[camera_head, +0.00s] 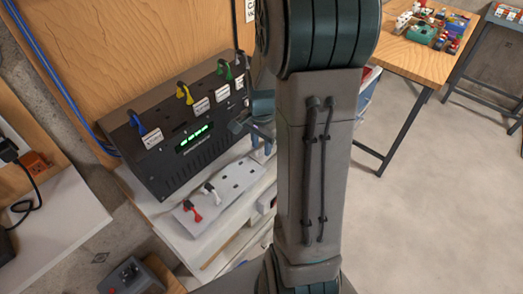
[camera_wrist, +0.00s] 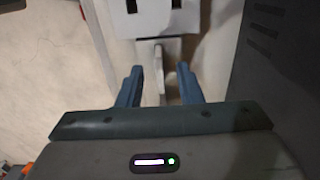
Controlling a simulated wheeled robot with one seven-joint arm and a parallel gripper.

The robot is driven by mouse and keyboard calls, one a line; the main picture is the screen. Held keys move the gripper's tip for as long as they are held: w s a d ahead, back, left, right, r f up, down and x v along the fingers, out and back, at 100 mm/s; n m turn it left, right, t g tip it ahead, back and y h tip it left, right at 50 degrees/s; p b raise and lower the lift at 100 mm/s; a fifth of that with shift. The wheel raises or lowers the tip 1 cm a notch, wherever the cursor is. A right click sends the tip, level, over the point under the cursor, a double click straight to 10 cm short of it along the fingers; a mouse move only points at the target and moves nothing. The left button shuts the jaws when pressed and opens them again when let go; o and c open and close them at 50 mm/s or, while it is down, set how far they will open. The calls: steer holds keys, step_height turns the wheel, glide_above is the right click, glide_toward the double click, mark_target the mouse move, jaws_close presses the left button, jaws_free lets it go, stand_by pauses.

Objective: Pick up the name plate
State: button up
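Several small white label plates (camera_head: 200,107) with dark lettering lie on the sloped front of the black box in the head view. I cannot tell which one is the name plate. My gripper (camera_wrist: 159,68) is open in the wrist view, with a blue finger on each side. A thin pale upright piece (camera_wrist: 161,73) shows between the fingers, with a gap to each; it may be a plate seen edge-on. In the head view, my gripper (camera_head: 262,146) is beside the box's right end, over the far end of the white power strip (camera_head: 238,177), partly hidden by my arm.
The black box (camera_head: 170,160) has blue, yellow, green and grey plugs and a green display. Red and white plugs (camera_head: 192,209) sit in the power strip. A wooden table (camera_head: 420,60) stands at the back right. The floor (camera_head: 430,200) at the right is clear.

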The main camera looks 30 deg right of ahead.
jaws_close()
steer(key=shift+r, duration=0.1)
steer(key=shift+w+r, duration=0.1)
steer(key=shift+r, duration=0.45)
step_height(320, 180, up, 3)
steer(key=shift+f+b, duration=0.2)
steer(key=shift+b, duration=0.35)
steer(key=s+d+r+b, duration=0.2)
steer(key=s+d+r, duration=0.2)
steer(key=d+r, duration=0.3)
steer(key=d, duration=0.4)
